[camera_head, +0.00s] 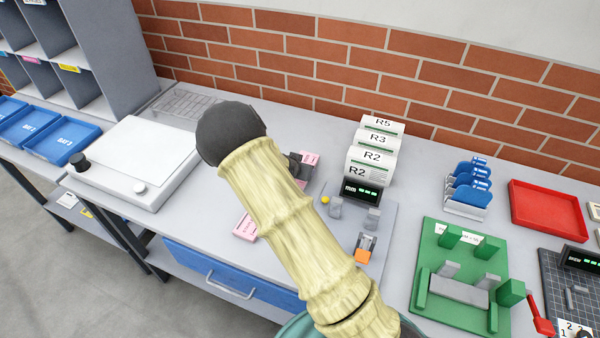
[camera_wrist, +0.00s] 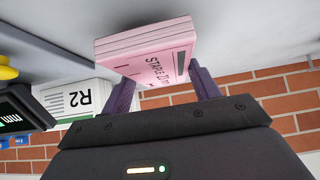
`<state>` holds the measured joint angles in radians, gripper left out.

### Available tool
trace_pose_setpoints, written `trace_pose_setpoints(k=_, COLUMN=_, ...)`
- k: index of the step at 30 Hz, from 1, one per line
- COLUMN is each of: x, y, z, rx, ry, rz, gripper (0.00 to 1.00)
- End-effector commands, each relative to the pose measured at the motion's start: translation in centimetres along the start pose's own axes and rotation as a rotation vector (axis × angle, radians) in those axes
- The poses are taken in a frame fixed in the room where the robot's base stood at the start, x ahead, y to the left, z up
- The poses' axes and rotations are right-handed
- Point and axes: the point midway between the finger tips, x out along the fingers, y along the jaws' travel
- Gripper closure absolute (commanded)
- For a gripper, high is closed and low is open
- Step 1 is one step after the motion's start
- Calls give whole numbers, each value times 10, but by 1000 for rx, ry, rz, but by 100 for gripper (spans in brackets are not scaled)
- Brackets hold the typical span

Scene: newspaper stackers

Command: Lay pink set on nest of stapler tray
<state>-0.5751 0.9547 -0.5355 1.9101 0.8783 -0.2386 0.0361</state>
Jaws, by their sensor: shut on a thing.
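The pink set (camera_wrist: 150,50), a stack of pink sheets with dark print, is between the two purple fingers of my gripper (camera_wrist: 164,82) in the wrist view. My gripper is shut on it. In the head view my gripper (camera_head: 299,165) is mostly behind my arm, with pink (camera_head: 311,157) showing beside it. Another pink printed piece (camera_head: 244,226) shows left of my arm, partly hidden by it. A grey tray (camera_head: 385,222) with a display, grey blocks and an orange-and-grey stapler-like piece (camera_head: 366,247) lies right of my arm. I cannot tell which part is its nest.
White R2, R3 and R5 cards (camera_head: 372,160) stand behind the grey tray. A green fixture (camera_head: 455,262), blue holders (camera_head: 468,188) and a red tray (camera_head: 548,211) are to the right. A white flat device (camera_head: 135,160) is at left. A brick wall (camera_head: 300,60) closes the back.

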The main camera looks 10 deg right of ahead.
Motion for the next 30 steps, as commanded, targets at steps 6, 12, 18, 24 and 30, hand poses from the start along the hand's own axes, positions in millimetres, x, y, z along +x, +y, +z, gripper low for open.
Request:
trace_pose_setpoints(k=6, x=-32, y=-2, z=-32, rx=-1, ry=4, rz=-4, gripper=68)
trace_pose_setpoints(k=12, x=-53, y=-1, z=-53, rx=-1, ry=3, rz=-2, gripper=68)
trace_pose_setpoints(k=18, x=-58, y=-1, z=-58, rx=0, ry=1, rz=-2, gripper=68)
trace_pose_setpoints(k=24, x=-58, y=0, z=-58, rx=0, ry=1, rz=-1, gripper=68)
trace_pose_setpoints(k=30, x=-58, y=0, z=-58, rx=0, ry=1, rz=-1, gripper=68)
